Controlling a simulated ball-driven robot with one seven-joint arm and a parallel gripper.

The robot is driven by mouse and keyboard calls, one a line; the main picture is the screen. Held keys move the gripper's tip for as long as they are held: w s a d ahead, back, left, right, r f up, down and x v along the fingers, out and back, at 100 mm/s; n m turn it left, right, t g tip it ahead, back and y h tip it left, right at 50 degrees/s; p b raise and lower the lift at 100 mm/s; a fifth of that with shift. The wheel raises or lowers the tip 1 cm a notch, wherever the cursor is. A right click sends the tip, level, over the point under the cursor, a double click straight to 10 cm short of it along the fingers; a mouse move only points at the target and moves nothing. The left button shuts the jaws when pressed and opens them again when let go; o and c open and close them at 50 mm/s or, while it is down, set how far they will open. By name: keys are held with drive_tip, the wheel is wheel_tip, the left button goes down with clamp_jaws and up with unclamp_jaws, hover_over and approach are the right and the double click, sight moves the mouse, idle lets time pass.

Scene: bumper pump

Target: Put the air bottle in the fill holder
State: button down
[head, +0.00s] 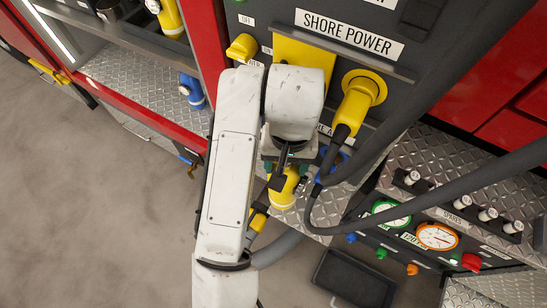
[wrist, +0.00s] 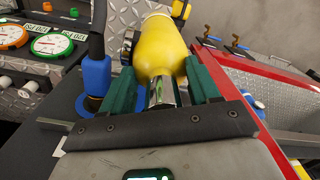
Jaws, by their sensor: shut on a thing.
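My gripper (wrist: 167,84) is shut on the yellow air bottle (wrist: 160,45), its green fingers on either side of the bottle's metal neck. In the head view the bottle (head: 283,187) shows below my gripper (head: 287,163), in front of the grey panel and above the tread-plate step. My arm hides part of the bottle there.
A blue hose fitting (wrist: 96,75) stands close beside the gripper. Thick grey hoses (head: 440,193) cross in front of the gauge panel (head: 437,236). A yellow shore power plug (head: 358,100) juts out above. An open bay (head: 130,75) lies left; grey floor (head: 90,200) is clear.

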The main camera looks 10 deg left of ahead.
drive_tip(key=shift+w+d+f, duration=0.2)
drive_tip(key=shift+d+f, duration=0.2)
drive_tip(key=shift+f, duration=0.1)
drive_tip(key=shift+f+b, duration=0.35)
drive_tip(key=shift+f, duration=1.35)
drive_tip(key=c, duration=0.5)
unclamp_jaws()
